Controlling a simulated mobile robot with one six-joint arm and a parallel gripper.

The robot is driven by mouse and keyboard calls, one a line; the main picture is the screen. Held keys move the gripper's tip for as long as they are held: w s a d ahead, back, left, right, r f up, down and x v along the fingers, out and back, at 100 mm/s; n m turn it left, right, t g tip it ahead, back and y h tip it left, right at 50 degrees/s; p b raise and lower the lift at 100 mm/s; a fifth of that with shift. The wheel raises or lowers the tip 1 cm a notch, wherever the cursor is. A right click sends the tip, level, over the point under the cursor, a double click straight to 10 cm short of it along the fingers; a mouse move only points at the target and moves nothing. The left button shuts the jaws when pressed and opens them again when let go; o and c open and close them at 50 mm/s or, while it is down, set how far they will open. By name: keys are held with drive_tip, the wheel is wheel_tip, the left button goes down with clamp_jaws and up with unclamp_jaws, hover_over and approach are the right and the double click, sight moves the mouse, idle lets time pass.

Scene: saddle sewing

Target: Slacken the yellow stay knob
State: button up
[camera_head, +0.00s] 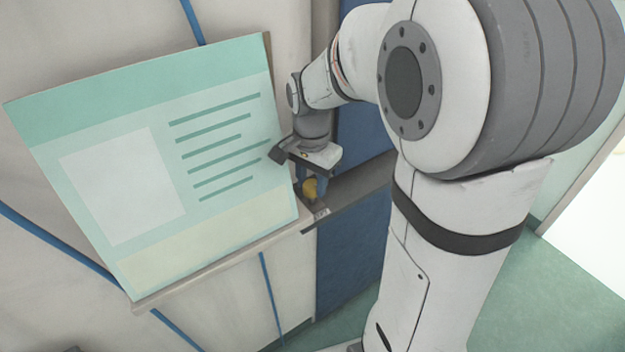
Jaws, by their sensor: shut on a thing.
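The yellow stay knob (310,188) sits low beside the right edge of a large tilted board, at the left end of a grey rail. My gripper (311,185) reaches down onto the knob from above and is shut on it. The fingers and the gripper body cover part of the knob, so its full shape and turn are hidden.
The pale green printed board (120,190) leans at the left, on a narrow ledge (215,266). A grey rail (350,190) runs right from the knob across a blue panel (352,245). Green floor (570,285) is clear at the lower right, beside a bright opening.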

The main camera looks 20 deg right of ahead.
drive_tip(key=shift+n+b, duration=0.6)
drive_tip(key=shift+n, duration=2.1)
drive_tip(key=o, duration=1)
